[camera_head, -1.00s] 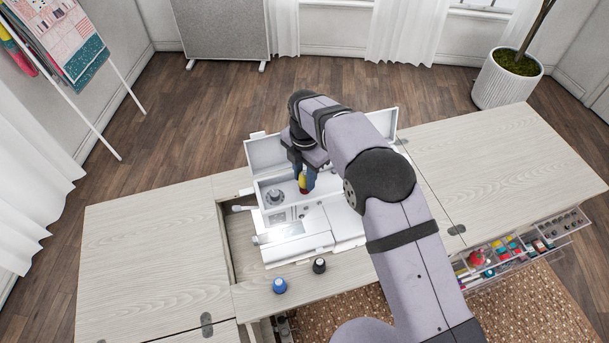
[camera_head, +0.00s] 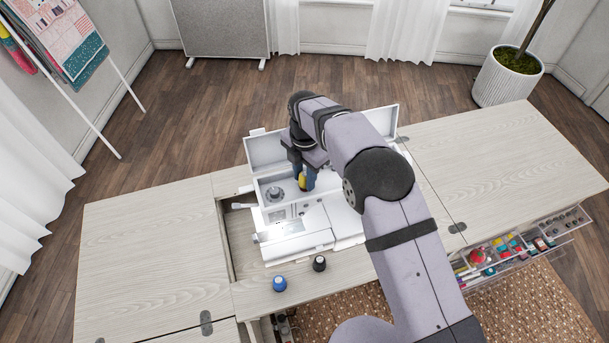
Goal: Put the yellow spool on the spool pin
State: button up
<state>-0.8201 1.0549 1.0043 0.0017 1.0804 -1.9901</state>
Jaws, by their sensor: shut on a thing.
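The yellow spool (camera_head: 302,181) is between the fingers of my gripper (camera_head: 304,181), over the top of the white sewing machine (camera_head: 293,243). My gripper is shut on it and points down. The spool looks upright, and its lower end is low in the machine's open top compartment. The spool pin cannot be made out; it may be hidden by the spool or my gripper. I cannot tell whether the spool is around the pin.
A blue spool (camera_head: 279,283) and a black spool (camera_head: 319,263) stand on the cabinet's front edge. The machine's raised lid (camera_head: 265,151) is behind my gripper. An open drawer (camera_head: 524,249) with sewing supplies is at the right. The left tabletop (camera_head: 150,250) is clear.

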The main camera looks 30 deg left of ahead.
jog(key=o, duration=1.1)
jog(key=shift+r+b, duration=1.35)
jog(key=shift+r, duration=2.35)
